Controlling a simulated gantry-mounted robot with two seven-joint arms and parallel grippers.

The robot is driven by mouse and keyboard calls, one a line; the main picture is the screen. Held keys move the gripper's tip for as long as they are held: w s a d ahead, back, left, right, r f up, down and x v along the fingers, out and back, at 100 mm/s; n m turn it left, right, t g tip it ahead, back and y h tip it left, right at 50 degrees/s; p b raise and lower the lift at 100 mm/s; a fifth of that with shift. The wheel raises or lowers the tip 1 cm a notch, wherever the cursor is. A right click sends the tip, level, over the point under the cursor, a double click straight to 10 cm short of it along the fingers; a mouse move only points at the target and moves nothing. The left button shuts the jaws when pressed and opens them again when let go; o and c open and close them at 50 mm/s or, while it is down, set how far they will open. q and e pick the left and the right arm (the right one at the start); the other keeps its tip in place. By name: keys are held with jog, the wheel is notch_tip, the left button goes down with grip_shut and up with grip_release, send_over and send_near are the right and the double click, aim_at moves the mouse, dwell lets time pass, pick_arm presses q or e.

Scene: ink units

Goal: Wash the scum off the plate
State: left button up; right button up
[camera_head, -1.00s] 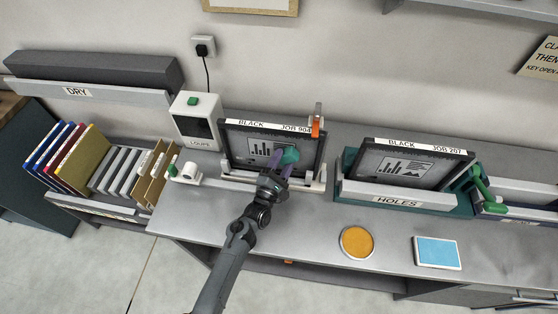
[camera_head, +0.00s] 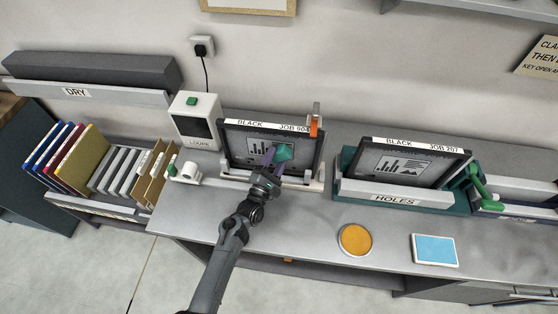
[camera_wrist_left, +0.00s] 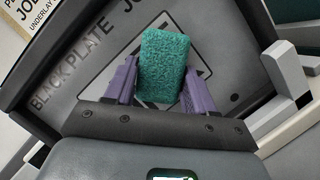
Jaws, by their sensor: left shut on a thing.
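The plate (camera_head: 238,148), dark-framed with a grey face and labelled BLACK JOB 904, stands leaning back in a light rack (camera_head: 231,175). Its face shows a printed chart picture; I cannot make out scum on it. My left gripper (camera_head: 273,158) is shut on a green sponge (camera_head: 285,152) in front of the plate's face. In the left wrist view the sponge (camera_wrist_left: 162,66) sits between the purple fingers of the gripper (camera_wrist_left: 159,85), over the plate (camera_wrist_left: 95,70). I cannot tell whether the sponge touches the plate. My right gripper is not seen.
A second plate (camera_head: 450,170) stands in the green HOLES rack (camera_head: 395,199) to the right. An orange round pad (camera_head: 355,240) and a blue pad (camera_head: 435,250) lie on the counter in front. The LOUPE box (camera_head: 196,115) stands left of the plate. The counter's front middle is clear.

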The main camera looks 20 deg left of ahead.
pick_arm(q)
jog(key=shift+a, duration=0.3)
jog(key=shift+s+r+p, duration=0.15)
jog(key=shift+s+p, duration=0.1)
jog(key=shift+p, duration=0.15)
jog(key=s+p, duration=0.1)
jog(key=s, duration=0.1)
jog(key=s+d+p, duration=0.1)
jog(key=s, duration=0.1)
jog(key=shift+p, duration=0.35)
jog(key=shift+s+d, duration=0.2)
jog(key=shift+s, duration=0.4)
jog(key=shift+s+p, duration=0.15)
jog(key=shift+p, duration=0.15)
jog(key=shift+s+d+f+p, duration=0.15)
jog(key=shift+s+p, duration=0.1)
jog(key=shift+s, duration=0.25)
jog(key=shift+s+d+p, duration=0.2)
jog(key=shift+s+p, duration=0.05)
jog(key=shift+s, duration=0.2)
jog(key=shift+s+d+f+p, duration=0.15)
jog(key=shift+s+p, duration=0.1)
jog(key=shift+s, duration=0.25)
jog(key=shift+w, duration=0.1)
